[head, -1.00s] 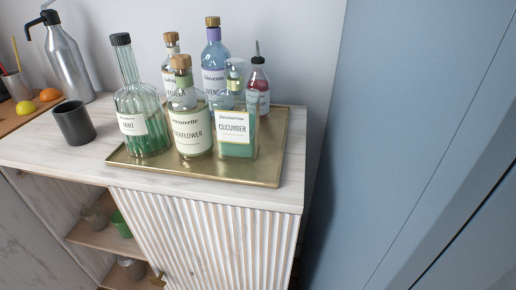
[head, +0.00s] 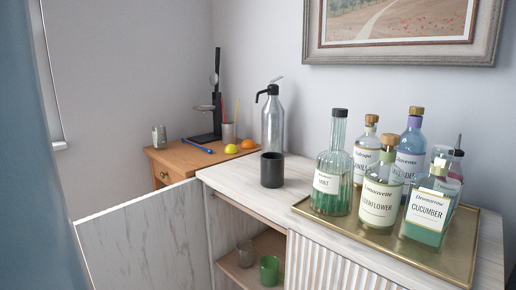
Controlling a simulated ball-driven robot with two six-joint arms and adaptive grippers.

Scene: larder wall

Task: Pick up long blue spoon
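A thin blue item (head: 197,145), which looks like the long blue spoon, lies on the wooden side table (head: 176,158) at the back, left of the cabinet. It lies slantwise, in front of a black stand (head: 212,115). It is small here, so its bowl end is hard to make out. Nothing covers it. Neither of my grippers shows in the head view.
On the side table are a can (head: 159,136), a cup (head: 229,134) with coloured sticks, a lemon (head: 232,149) and an orange (head: 249,144). An open cabinet door (head: 145,240) stands in front.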

